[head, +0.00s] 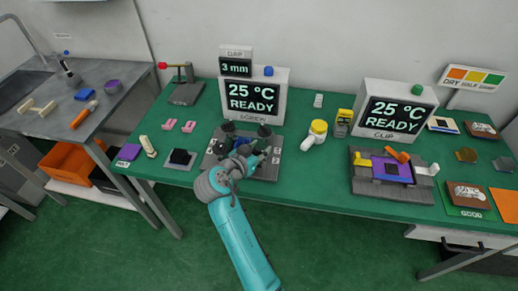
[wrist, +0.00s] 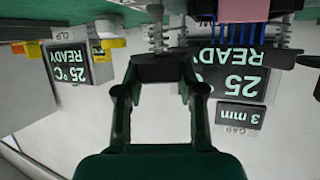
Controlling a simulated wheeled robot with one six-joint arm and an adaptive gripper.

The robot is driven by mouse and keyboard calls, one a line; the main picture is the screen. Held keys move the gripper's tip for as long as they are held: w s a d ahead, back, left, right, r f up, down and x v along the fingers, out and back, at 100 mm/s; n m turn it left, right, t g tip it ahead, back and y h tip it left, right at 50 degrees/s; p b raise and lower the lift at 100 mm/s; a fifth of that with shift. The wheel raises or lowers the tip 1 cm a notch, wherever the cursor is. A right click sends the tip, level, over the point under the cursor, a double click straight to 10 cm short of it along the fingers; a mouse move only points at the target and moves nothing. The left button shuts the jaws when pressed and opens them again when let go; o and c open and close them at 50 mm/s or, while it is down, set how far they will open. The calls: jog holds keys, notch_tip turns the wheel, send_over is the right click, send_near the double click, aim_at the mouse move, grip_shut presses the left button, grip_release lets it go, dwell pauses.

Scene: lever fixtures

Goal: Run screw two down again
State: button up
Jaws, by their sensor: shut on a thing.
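The screw fixture is a grey plate (head: 263,172) on the green bench, with black-knobbed screws around a blue finned part (head: 242,143). Two back knobs show clearly, left (head: 228,127) and right (head: 264,130). My gripper (head: 245,160) is over the fixture's front part and hides some of it. In the upside-down wrist view my gripper (wrist: 160,72) is shut on a dark screw knob, with a sprung shaft (wrist: 157,32) beyond it. The blue fins (wrist: 228,35) and a pink block (wrist: 245,10) are beside it. I cannot read which screw number this is.
The display behind the fixture (head: 254,96) reads 25 °C READY, and the gap display (head: 236,67) reads 3 mm. A clip fixture (head: 392,178) is further right. The bench's front edge near my arm is clear.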

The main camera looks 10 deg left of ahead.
jog(key=m+g+h, duration=0.3)
jog(key=m+h, duration=0.2)
jog(key=shift+g, duration=0.4)
jog(key=shift+f+m+g+h, duration=0.1)
jog(key=shift+m+g+h, duration=1)
jog(key=shift+m+g, duration=0.6)
jog(key=shift+m, duration=0.3)
jog(key=o, duration=1.2)
jog(key=shift+c, duration=0.2)
jog(key=shift+a, duration=0.1)
jog(key=v, duration=0.7)
jog(key=shift+a, duration=0.15)
